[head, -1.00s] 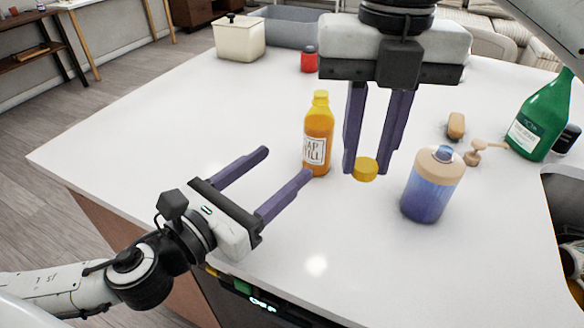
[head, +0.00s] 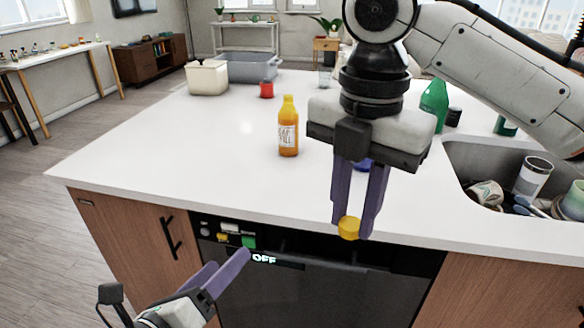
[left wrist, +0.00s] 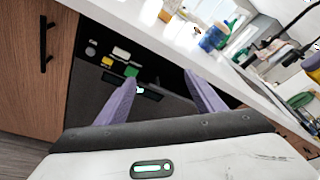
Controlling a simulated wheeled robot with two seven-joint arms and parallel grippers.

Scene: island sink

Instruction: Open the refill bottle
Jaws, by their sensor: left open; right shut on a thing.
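The orange refill bottle (head: 288,135), with a printed label and a yellow neck, stands upright on the white island top, left of my right gripper. My right gripper (head: 350,228) points down and is shut on a yellow cap (head: 349,229) between its fingertips, at the counter's front edge and apart from the bottle. My left gripper (head: 228,258) is open and empty, low in front of the dishwasher panel; its fingers also show in the left wrist view (left wrist: 158,80). The blue pump bottle is mostly hidden behind my right gripper but shows in the left wrist view (left wrist: 213,38).
A green bottle (head: 434,98) stands to the right. The sink (head: 462,158) at the right holds dishes. The counter's left part is clear.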

